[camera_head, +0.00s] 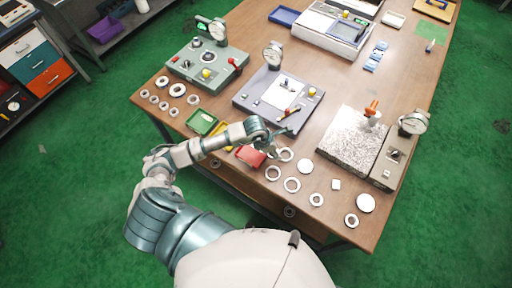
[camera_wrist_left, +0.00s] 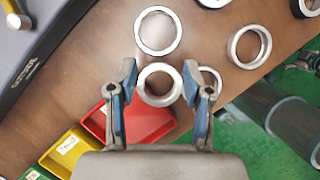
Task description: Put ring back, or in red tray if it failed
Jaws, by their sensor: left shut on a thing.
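My left gripper (camera_head: 282,135) is over the front edge of the table, just right of the red tray (camera_head: 250,156). In the left wrist view the gripper (camera_wrist_left: 160,80) is shut on a metal ring (camera_wrist_left: 160,99), which sits between its two fingertips. Other rings lie close by: one above the held ring (camera_wrist_left: 158,48), one partly behind the right finger, and one to the right (camera_wrist_left: 265,49). My right gripper does not show.
A green tray (camera_head: 201,121) and a yellow tray (camera_wrist_left: 62,152) stand left of the red tray. A grey gauge fixture (camera_head: 248,98) lies behind. Several rings (camera_head: 292,185) and discs (camera_head: 366,203) line the front edge. A speckled plate (camera_head: 345,146) with a dial gauge stands right.

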